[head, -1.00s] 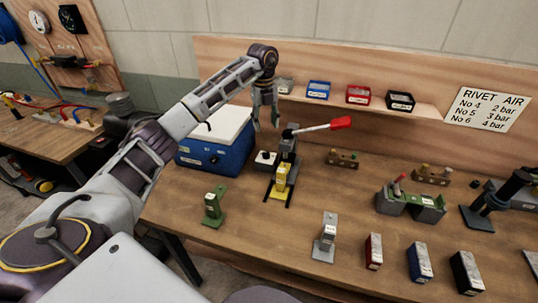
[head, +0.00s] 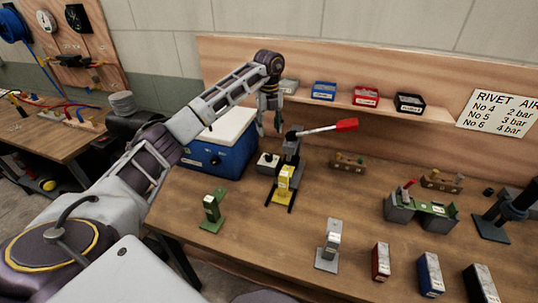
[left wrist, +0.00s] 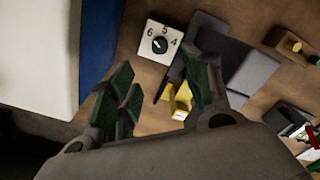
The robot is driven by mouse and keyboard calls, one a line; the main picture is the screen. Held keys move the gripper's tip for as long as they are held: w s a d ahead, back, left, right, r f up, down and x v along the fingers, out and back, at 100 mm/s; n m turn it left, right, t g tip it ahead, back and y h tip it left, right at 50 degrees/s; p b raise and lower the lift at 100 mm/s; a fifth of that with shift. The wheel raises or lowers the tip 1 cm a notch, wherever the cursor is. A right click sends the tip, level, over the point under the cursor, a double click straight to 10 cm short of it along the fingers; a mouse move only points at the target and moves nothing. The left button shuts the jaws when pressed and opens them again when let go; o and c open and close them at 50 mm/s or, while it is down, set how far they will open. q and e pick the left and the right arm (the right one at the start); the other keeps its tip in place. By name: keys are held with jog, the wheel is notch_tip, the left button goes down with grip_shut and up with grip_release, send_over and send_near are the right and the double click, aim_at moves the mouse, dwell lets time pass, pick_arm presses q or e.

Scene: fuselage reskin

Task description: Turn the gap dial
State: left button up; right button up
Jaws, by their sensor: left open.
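The gap dial is a black round knob (left wrist: 159,45) on a small pale box marked 6, 5 and 4. In the head view the box (head: 268,161) sits on the bench between the blue case and the lever press (head: 288,150). Which number the knob points to is too small to tell surely. My left gripper (head: 269,124) hangs fingers down above the dial, open and empty. In the left wrist view its green-padded fingers (left wrist: 157,75) are spread below the dial in the picture, apart from it. My right gripper is not in view.
The blue case (head: 230,157) with its white lid stands close left of the dial. The press has a red-tipped lever (head: 345,125) reaching right and a yellow block (head: 284,178). A shelf (head: 375,107) with small bins runs behind. A green stand (head: 212,210) is nearer the front.

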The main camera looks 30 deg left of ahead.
aim_at(269, 155)
pick_arm(q)
notch_tip(269, 155, down, 12)
jog(key=shift+p, duration=0.55)
jog(key=shift+f, duration=0.55)
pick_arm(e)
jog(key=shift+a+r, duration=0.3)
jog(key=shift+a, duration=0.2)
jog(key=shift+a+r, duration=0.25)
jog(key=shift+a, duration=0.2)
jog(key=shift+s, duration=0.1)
pick_arm(q)
jog(key=c, duration=1.1)
jog(key=shift+o, duration=0.2)
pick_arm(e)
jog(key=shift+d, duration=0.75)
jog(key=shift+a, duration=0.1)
